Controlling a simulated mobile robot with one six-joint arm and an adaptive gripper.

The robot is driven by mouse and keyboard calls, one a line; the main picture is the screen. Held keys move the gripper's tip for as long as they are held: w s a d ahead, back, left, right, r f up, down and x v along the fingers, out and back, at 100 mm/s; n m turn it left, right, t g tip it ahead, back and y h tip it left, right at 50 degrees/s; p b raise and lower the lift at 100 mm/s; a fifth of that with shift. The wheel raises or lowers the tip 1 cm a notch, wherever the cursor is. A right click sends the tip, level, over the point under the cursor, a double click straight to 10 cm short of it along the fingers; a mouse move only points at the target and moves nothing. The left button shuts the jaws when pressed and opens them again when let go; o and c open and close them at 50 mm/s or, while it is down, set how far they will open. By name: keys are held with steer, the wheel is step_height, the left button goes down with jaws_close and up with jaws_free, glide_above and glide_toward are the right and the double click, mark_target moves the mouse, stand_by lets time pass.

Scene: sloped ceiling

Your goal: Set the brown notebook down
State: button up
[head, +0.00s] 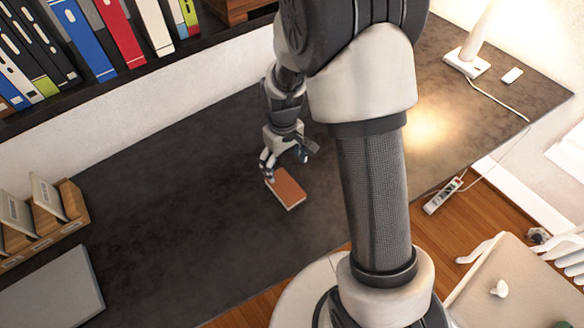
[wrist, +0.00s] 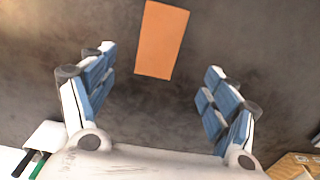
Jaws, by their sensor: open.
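The brown notebook (head: 286,189) lies flat on the dark desk (head: 180,190), near its front edge, in the head view. It shows as an orange-brown rectangle (wrist: 162,40) at the top centre of the wrist view. My gripper (head: 287,170) is just behind the notebook in the head view. In the wrist view the two blue-padded fingers (wrist: 155,88) stand wide apart with nothing between them. The notebook appears beyond the fingertips. The head view is too small to show whether a finger touches it.
A wooden file holder (head: 72,200) and a grey flat object (head: 50,290) are at the left. Books and binders (head: 80,40) fill a shelf above the desk. A lamp base (head: 466,62) stands at the back right. The desk around the notebook is clear.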

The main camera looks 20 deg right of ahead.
step_height(320, 180, up, 10)
steer(key=s+t, duration=0.1)
steer(key=s, duration=0.1)
steer(key=s+r+m+t, duration=0.3)
steer(key=s+r, duration=1.1)
steer(key=s, duration=0.5)
steer(key=shift+s+r+m+t, duration=0.15)
steer(key=shift+r+m+t, duration=0.15)
steer(key=shift+r, duration=0.05)
